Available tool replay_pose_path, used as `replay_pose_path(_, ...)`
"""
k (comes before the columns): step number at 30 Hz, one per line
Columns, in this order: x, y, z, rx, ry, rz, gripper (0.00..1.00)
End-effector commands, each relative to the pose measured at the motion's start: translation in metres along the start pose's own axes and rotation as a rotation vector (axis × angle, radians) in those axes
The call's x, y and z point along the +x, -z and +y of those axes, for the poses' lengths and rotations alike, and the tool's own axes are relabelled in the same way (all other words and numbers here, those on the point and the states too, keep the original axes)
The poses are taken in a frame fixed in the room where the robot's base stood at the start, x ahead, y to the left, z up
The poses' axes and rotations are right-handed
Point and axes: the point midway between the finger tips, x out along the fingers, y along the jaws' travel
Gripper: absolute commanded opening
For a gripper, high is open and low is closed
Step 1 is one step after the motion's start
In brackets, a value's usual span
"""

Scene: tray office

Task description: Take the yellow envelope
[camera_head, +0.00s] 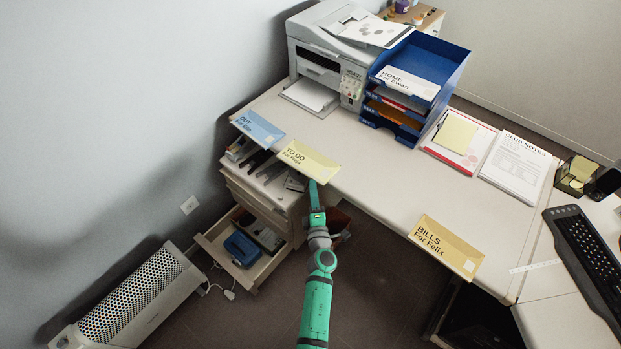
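A pale yellow envelope (308,160) marked "TO DO" lies at the front edge of the desk, with part of it reaching past the edge. A deeper golden-yellow envelope (447,246) marked "BILLS For Felix" lies at the desk's front edge further right. My gripper (314,184) is at the near right edge of the "TO DO" envelope. Its fingers are small and seen from behind, so I cannot tell whether they touch or hold the envelope.
A blue envelope (257,129) marked "OUT" lies left of the "TO DO" one. A printer (315,65) and a blue letter tray (444,75) stand behind. An open drawer (222,262) juts out below left. The desk (375,180) between the yellow envelopes is clear.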

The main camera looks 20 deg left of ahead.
Motion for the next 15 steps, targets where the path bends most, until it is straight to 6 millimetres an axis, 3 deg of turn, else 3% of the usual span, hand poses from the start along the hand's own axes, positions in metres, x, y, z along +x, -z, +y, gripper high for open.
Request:
replay_pose_path(6,0.026,0.004,0.000,0.000,-0.001,0.006,0.20)
replay_pose_path(15,0.041,0.004,0.000,0.000,0.000,0.006,0.20)
